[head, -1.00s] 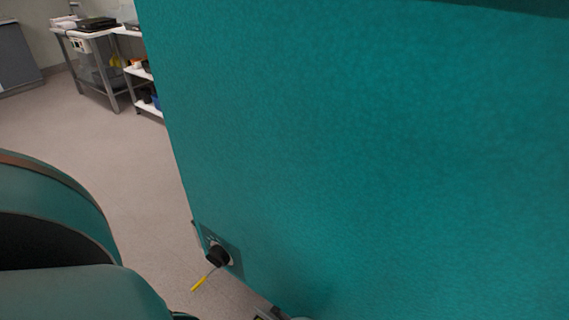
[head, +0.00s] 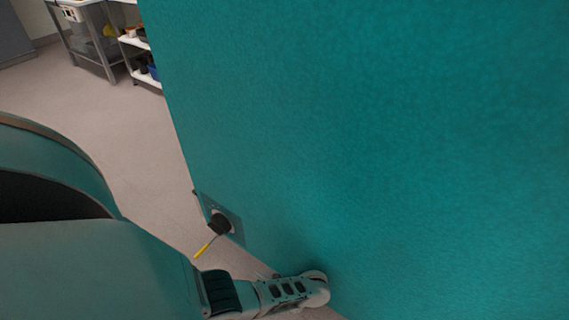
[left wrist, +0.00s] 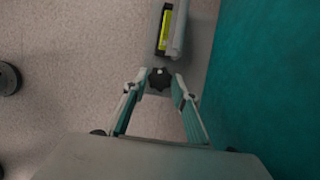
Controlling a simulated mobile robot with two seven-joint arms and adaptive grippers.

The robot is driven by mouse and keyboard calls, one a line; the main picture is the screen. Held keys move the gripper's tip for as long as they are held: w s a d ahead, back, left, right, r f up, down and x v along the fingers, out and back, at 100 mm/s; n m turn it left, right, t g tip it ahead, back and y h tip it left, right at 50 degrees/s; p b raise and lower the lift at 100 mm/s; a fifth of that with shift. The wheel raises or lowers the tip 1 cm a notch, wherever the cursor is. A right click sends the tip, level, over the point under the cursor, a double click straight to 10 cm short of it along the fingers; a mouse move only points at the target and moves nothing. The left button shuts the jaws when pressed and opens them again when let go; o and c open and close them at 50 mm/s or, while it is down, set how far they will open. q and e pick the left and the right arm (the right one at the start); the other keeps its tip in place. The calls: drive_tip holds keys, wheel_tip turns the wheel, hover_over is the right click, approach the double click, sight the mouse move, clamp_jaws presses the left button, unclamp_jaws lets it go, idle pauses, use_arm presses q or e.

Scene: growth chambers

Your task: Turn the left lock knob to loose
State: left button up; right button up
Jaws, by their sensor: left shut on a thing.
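A black lobed lock knob (left wrist: 160,78) shows in the left wrist view, beside the teal panel. My left gripper (left wrist: 161,88) is shut on it, with one fingertip on each side. In the head view my left arm reaches in from the left, and its wrist end (head: 270,293) is low beside the teal panel. The lobed knob cannot be made out there. My right gripper is in neither view.
The large teal chamber wall (head: 360,130) fills the right. Low on its edge is a black dial (head: 220,223) with a yellow-tipped lever (head: 205,247). A grey bar with a yellow label (left wrist: 166,28) lies beyond the knob. Shelving (head: 138,55) stands far back; floor at left is open.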

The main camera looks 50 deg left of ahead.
use_arm(q)
drive_tip(key=o, duration=1.1)
